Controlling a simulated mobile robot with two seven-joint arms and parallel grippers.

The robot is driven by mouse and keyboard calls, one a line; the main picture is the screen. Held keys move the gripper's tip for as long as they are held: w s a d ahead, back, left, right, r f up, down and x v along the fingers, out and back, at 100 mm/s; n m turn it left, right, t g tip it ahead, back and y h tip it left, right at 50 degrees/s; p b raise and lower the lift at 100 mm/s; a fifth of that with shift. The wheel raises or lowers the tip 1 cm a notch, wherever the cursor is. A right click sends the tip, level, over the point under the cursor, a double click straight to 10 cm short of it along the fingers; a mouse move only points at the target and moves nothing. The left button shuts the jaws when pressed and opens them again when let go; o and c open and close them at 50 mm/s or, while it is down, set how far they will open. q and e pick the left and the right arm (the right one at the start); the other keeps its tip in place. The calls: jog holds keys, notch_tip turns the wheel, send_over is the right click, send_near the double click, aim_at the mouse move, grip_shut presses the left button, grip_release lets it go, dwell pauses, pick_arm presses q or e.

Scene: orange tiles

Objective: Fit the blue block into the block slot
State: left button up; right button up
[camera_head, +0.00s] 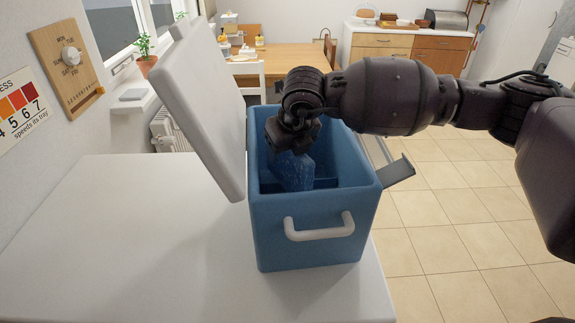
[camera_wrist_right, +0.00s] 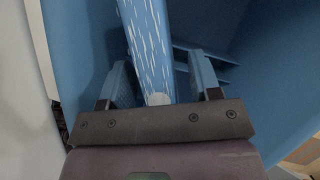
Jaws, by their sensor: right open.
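The blue block (camera_head: 291,172), mottled with white streaks, stands tilted inside the open blue box (camera_head: 317,240). My right gripper (camera_head: 292,140) reaches down into the box from above, at the block's upper end. In the right wrist view, its two fingers (camera_wrist_right: 162,76) are apart, with the streaked block (camera_wrist_right: 147,35) between them. I cannot tell whether either finger touches it. Blue ledges (camera_wrist_right: 205,58) show inside the box beside the right finger; I cannot tell whether they form the block slot. The block's lower end is hidden in the head view. My left gripper is not in view.
The box has a white front handle (camera_head: 320,229) and a raised white lid (camera_head: 200,100) on its left. It stands on a white counter (camera_head: 130,230), clear to the left. A grey bracket-like piece (camera_head: 398,171) sticks out at the right. Tiled floor lies beyond.

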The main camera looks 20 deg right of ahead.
grip_shut()
dwell(0.3)
